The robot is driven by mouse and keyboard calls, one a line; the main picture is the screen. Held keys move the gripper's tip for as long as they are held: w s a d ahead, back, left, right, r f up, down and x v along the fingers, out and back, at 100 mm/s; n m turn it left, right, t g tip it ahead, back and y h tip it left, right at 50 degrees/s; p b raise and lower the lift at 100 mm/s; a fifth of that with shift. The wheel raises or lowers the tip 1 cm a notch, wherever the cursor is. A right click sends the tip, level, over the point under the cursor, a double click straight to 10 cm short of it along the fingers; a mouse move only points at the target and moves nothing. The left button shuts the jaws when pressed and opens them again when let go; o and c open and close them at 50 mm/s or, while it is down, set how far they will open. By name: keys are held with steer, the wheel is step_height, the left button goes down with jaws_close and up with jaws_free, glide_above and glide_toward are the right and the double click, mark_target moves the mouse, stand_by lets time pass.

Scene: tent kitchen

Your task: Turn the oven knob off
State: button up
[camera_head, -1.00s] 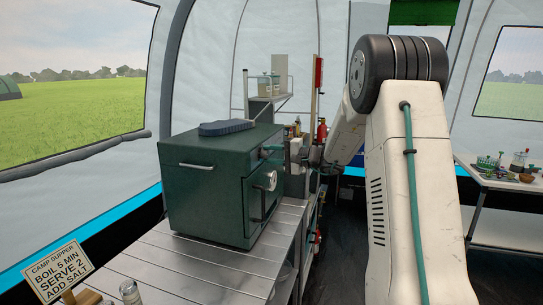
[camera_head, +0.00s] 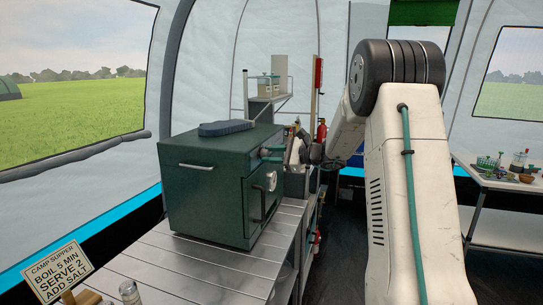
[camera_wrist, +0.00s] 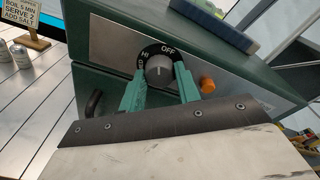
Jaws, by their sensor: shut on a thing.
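The green oven (camera_head: 208,190) stands on a slatted metal counter. Its control panel is on the right-hand face. In the head view my gripper (camera_head: 271,154) is against the panel's upper part and hides the knob.
An amber lamp (camera_wrist: 207,85) is right of the knob. The oven door handle (camera_wrist: 94,103) is below left. A blue item (camera_head: 226,128) lies on the oven top. A camp supper sign (camera_head: 60,271) stands at the front left. A side table (camera_head: 490,177) is far right.

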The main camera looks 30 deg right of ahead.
steer(key=m, duration=0.4)
steer(key=shift+f+g+y, duration=0.1)
steer(key=shift+g+y, duration=0.2)
steer(key=shift+m, duration=0.4)
steer(key=o, duration=1)
steer(key=shift+c, duration=0.2)
steer(key=v, duration=0.7)
steer(key=shift+s+d, duration=0.3)
